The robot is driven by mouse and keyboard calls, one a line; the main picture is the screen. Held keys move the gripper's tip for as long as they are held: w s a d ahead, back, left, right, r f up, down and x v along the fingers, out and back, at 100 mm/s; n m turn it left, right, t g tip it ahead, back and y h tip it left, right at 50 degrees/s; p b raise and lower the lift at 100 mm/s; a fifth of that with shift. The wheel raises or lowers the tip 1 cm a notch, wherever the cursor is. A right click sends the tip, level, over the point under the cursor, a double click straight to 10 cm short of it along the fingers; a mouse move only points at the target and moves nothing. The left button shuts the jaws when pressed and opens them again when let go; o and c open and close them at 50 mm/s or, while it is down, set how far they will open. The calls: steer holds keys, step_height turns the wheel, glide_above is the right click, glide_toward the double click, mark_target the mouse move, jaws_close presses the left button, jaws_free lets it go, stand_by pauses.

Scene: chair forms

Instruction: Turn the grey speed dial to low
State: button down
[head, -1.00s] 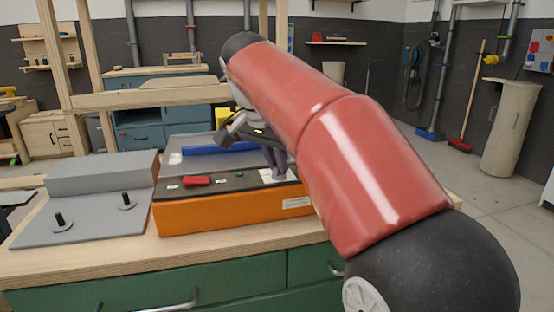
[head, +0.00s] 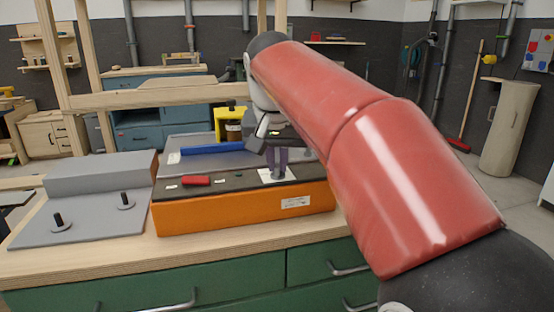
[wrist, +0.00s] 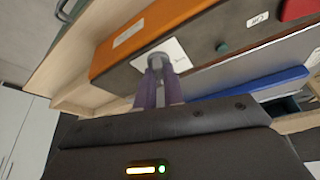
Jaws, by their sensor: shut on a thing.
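The grey speed dial (wrist: 157,61) sits on a white label plate (wrist: 172,50) on the dark top panel of an orange machine (wrist: 125,49). In the head view the label plate (head: 267,177) is near the right end of the orange machine (head: 245,209), and the dial (head: 278,174) is mostly hidden by my fingers. My gripper (head: 277,165) reaches down to the dial, shut on it. In the wrist view my gripper's purplish fingers (wrist: 158,85) are on either side of the dial. The label's markings are too small to read.
A red switch (head: 196,180) and a small green button (wrist: 222,47) share the panel. A blue bar (head: 212,148) and a yellow clamp-like part (head: 229,122) lie behind. A grey plate with black pegs (head: 85,215) lies left. The bench front is clear.

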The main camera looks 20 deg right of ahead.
steer(key=shift+d+n+y, duration=0.1)
steer(key=shift+n+y, duration=0.55)
steer(key=shift+n, duration=1.05)
steer(key=shift+d+n+y, duration=0.1)
steer(key=shift+n+y, duration=0.55)
steer(key=shift+n, duration=1.05)
steer(key=shift+n+y, duration=0.6)
steer(key=shift+n, duration=1)
steer(key=shift+w+d+n+g+y, duration=0.1)
steer(key=shift+n+g+y, duration=0.45)
steer(key=shift+n, duration=1.15)
steer(key=c, duration=1.5)
jaws_free()
steer(key=shift+r, duration=0.1)
steer(key=v, duration=0.7)
steer(key=shift+r, duration=0.25)
